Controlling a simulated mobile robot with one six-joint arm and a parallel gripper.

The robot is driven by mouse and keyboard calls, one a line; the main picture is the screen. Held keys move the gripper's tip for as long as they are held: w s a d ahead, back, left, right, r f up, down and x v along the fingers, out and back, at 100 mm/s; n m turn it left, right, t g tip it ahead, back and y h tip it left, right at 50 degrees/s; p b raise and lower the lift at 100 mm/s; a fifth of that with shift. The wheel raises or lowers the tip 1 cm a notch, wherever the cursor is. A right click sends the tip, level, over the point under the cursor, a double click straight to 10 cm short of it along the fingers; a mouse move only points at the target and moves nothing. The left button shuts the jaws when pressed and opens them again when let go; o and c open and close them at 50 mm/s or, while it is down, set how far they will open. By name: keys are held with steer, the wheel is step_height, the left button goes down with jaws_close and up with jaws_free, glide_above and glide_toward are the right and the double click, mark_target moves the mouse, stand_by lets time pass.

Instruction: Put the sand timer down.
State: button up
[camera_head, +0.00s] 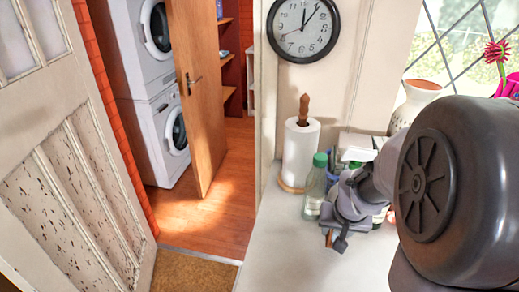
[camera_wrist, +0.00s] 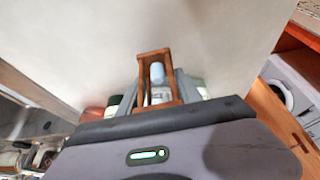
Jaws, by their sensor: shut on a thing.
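The sand timer (camera_wrist: 142,72) has a brown wooden frame and pale bluish glass, and shows upright in the middle of the wrist view. My gripper (camera_wrist: 160,92) is shut on it, with grey fingers at its sides. In the head view my gripper (camera_head: 336,238) is over the pale counter (camera_head: 285,255), in front of the bottles. Only a small brown bit of the sand timer (camera_head: 329,238) shows there; my gripper hides the rest. I cannot tell whether its base touches the counter.
A green-capped bottle (camera_head: 315,190) stands close behind my gripper, with other bottles beside it. A paper towel roll (camera_head: 300,152) on a wooden holder stands further back. A vase (camera_head: 415,100) is by the leaded window. The counter's front left part is clear.

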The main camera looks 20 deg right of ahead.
steer(key=d, duration=0.1)
steer(key=w+d, duration=0.2)
steer(key=shift+w+d+f+b, duration=0.1)
steer(key=shift+d+f+b, duration=0.2)
steer(key=shift+d, duration=0.05)
step_height(320, 180, down, 3)
steer(key=shift+f+b, duration=0.2)
steer(key=shift+b, duration=0.75)
steer(key=shift+f, duration=0.2)
steer(key=o, duration=1.4)
steer(key=shift+c, duration=0.2)
steer(key=shift+r, duration=0.1)
